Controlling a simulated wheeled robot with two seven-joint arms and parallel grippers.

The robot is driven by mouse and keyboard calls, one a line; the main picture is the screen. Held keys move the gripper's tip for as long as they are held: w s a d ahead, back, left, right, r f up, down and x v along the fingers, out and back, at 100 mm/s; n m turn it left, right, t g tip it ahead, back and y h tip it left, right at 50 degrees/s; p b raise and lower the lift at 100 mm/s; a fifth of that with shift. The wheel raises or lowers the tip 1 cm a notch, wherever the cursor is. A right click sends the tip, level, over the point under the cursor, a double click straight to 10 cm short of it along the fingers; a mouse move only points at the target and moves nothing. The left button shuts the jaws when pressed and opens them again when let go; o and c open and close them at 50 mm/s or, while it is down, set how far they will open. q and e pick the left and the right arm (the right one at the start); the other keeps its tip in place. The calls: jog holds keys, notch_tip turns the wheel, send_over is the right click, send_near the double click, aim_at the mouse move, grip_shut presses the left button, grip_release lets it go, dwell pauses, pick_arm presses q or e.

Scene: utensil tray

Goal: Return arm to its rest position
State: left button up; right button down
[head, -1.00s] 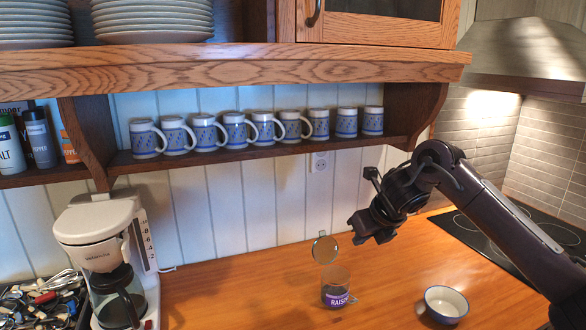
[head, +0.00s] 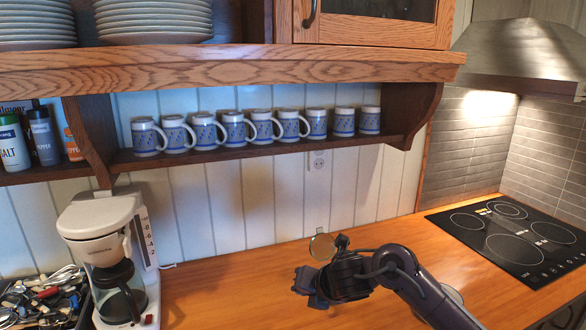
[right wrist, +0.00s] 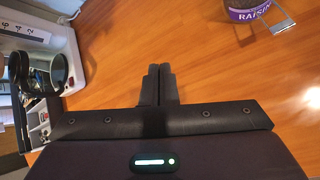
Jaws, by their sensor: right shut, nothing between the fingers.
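My right gripper (head: 306,287) is low over the wooden counter, left of the raisin jar's raised lid (head: 322,247). In the right wrist view its two fingers (right wrist: 160,72) are together, with nothing between them. The raisin jar (right wrist: 243,12) with its purple label shows at the top right of that view, apart from the fingers. In the head view the jar's body is hidden behind my right gripper and wrist. My left gripper is not in view.
A white coffee maker (head: 100,235) stands at the left beside a tray full of utensils (head: 45,295). Several mugs (head: 230,130) line the shelf above. A bowl (head: 454,296) is mostly hidden behind my right arm. The cooktop (head: 510,240) is at the right.

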jog(key=s+f+m+t, duration=0.1)
jog(key=s+f+m, duration=0.5)
jog(key=s+m, duration=0.65)
jog(key=s+d+f+m+g+h, duration=0.2)
jog(key=s+d+f+m, duration=0.1)
jog(key=s+d+m, duration=0.6)
jog(key=s+d+f+m+g+h, duration=0.3)
jog(key=s+d+m, duration=0.5)
jog(key=s+m, duration=0.3)
notch_tip(320, 180, down, 31)
jog(key=s+g, duration=0.1)
jog(key=s, duration=0.1)
jog(key=s+d+f+g+b, duration=0.1)
jog(key=s+d+f, duration=0.2)
jog(key=s+f, duration=1.5)
jog(key=shift+s+f, duration=0.2)
jog(key=shift+s, duration=0.3)
